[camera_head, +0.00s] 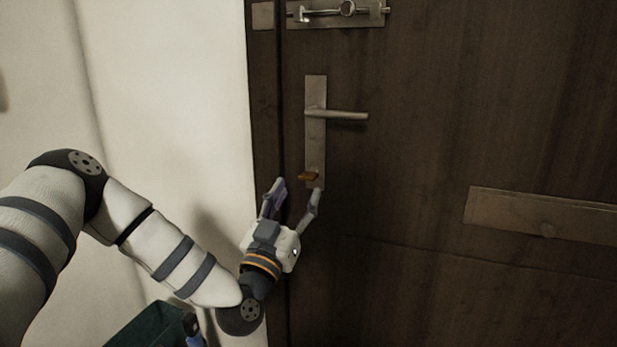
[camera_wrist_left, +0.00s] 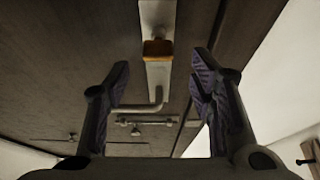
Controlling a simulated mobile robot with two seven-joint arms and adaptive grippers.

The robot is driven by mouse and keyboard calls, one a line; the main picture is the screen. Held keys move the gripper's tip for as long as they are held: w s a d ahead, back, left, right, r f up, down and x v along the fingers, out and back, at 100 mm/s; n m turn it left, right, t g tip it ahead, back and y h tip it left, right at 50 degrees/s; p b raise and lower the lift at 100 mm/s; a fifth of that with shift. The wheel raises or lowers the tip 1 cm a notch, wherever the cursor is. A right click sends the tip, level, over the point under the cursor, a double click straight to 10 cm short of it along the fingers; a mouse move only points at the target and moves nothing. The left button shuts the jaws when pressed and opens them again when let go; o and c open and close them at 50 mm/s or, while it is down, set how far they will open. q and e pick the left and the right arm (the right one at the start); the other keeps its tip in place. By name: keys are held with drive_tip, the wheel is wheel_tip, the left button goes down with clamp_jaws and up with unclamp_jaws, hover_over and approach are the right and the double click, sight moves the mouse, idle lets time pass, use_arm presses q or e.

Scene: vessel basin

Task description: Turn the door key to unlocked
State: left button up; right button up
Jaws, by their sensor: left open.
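A brass-coloured door key (camera_head: 308,176) sits in the lower part of the metal lock plate (camera_head: 315,140) on the dark wooden door. Its bow looks roughly level in the head view. In the left wrist view the key (camera_wrist_left: 157,48) lies ahead, between the lines of my two fingers and beyond their tips. My left gripper (camera_head: 296,186) is open and empty, just below the key and apart from it. Its fingers also show in the left wrist view (camera_wrist_left: 160,75). My right gripper is in neither view.
A lever handle (camera_head: 340,114) sticks out to the right above the key. A sliding bolt (camera_head: 345,10) is mounted higher up. A metal letter plate (camera_head: 545,215) is on the door at right. A dark green box (camera_head: 150,328) stands at bottom left. A white wall (camera_head: 190,100) borders the door.

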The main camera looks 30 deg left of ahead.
sight(306, 180)
use_arm(q)
drive_tip(key=x, duration=0.6)
drive_tip(key=shift+w, duration=0.4)
drive_tip(key=c, duration=1.2)
